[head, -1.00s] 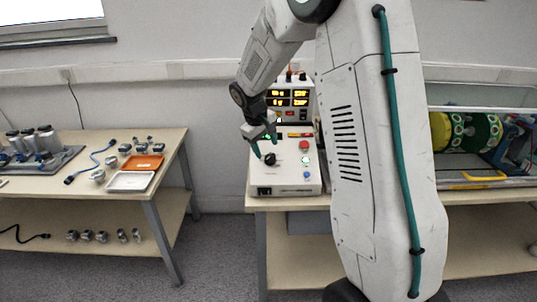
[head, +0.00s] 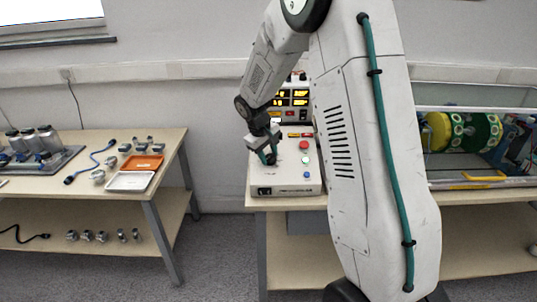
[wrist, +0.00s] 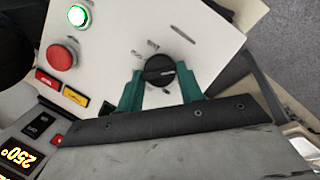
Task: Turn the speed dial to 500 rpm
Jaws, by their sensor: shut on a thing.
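The black speed dial (wrist: 160,71) sits on the white control box (head: 290,182), on the right-hand bench. My gripper (head: 268,156) is down over the box from above. In the wrist view my gripper's two green fingers (wrist: 160,84) stand on either side of the dial, shut on it. The dial's pointer mark and most of its printed scale are too small to read. In the head view the fingers partly hide the dial (head: 270,161).
A red button (head: 303,145), a green-lit button (head: 306,160) and a blue button (head: 307,174) line the box's right side. A display unit with yellow digits (head: 293,97) stands behind. The left bench holds an orange tray (head: 145,163) and a white tray (head: 130,181).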

